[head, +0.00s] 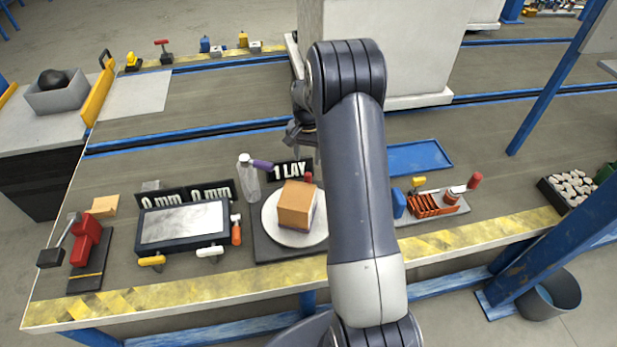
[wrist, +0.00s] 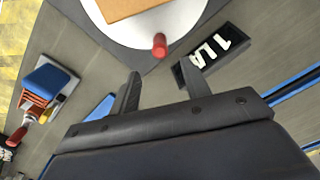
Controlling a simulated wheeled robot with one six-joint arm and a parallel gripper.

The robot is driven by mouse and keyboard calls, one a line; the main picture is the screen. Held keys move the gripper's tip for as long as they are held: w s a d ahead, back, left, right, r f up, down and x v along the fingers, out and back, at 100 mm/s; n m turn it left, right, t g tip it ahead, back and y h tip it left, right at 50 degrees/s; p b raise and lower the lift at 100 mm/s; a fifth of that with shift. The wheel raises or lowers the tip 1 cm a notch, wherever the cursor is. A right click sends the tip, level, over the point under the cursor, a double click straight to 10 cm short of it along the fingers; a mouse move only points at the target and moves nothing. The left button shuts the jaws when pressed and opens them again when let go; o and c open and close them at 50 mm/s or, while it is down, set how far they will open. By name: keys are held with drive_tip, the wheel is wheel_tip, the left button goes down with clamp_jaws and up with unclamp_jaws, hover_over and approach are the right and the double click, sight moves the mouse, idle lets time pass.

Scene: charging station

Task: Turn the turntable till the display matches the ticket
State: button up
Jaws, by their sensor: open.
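The turntable (head: 270,218) is a white round disc on a dark square base, left of my arm in the head view. It also shows at the top of the wrist view (wrist: 190,28). An orange-brown box (head: 297,204) stands on it. A red upright peg (head: 308,178) is at the disc's far edge, and shows in the wrist view (wrist: 159,44). My gripper (wrist: 172,92) is open and empty, beyond and above the turntable, apart from the peg. I cannot make out a ticket.
Two "0 mm" displays (head: 188,193) stand behind a grey-topped panel (head: 182,224). A blue tray (head: 418,157) and an orange rack (head: 432,205) lie right of my arm. A pale column rises behind.

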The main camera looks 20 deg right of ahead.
sight(308, 174)
wheel_tip(308, 174, down, 10)
drive_tip(key=shift+f+b, duration=0.25)
drive_tip(key=shift+b, duration=0.1)
clamp_jaws()
idle(0.5)
